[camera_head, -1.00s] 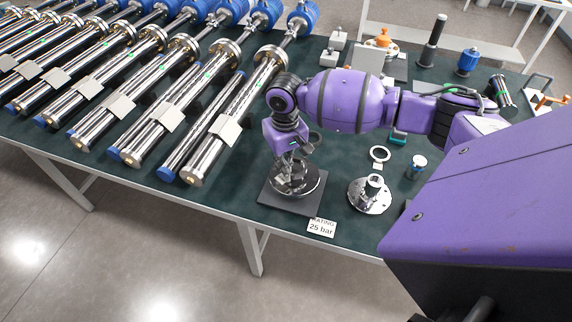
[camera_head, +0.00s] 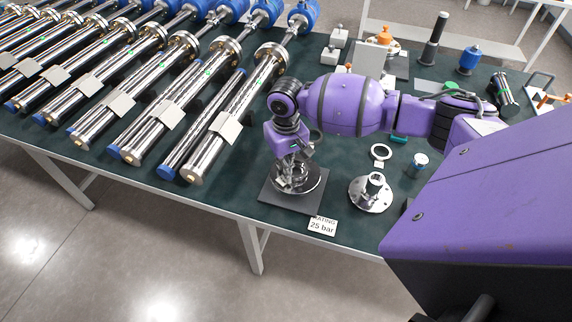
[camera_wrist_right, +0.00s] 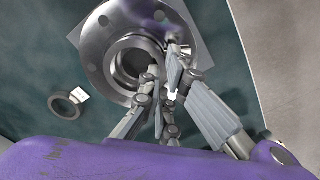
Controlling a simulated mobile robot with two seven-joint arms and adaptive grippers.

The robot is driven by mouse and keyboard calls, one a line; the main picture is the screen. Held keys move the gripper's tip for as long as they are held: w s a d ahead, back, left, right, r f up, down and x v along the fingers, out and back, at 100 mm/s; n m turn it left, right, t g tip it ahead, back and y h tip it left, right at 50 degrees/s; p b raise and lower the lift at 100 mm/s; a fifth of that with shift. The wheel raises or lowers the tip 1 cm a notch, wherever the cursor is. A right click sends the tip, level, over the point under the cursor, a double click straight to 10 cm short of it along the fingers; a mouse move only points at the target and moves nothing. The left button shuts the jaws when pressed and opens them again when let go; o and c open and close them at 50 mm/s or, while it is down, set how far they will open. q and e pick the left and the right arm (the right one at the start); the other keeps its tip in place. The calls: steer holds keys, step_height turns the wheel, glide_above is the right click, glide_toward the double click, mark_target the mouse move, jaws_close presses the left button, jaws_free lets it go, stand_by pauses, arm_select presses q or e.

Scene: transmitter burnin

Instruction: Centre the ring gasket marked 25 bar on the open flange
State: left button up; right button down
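The open flange (camera_head: 314,188), a round steel disc with a central bore, lies on a dark square plate (camera_head: 283,200) near the table's front edge. A sign (camera_head: 321,226) reading 25 bar stands at the plate's corner. My right gripper (camera_head: 295,180) points down over the flange. In the right wrist view its fingers (camera_wrist_right: 164,80) are close together beside the bore, with a small white patch between them. A grey ring (camera_wrist_right: 130,60) surrounds the bore; I cannot tell whether it is a gasket. A loose grey ring with a white tag (camera_wrist_right: 68,106) lies off the flange. My left gripper is out of view.
Long steel tube assemblies (camera_head: 232,118) fill the table's left. My right arm hides part of the middle.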

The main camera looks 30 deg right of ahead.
steer(key=shift+f, duration=0.3)
steer(key=c, duration=1.9)
jaws_free()
steer(key=shift+o, duration=0.2)
step_height(320, 180, up, 12)
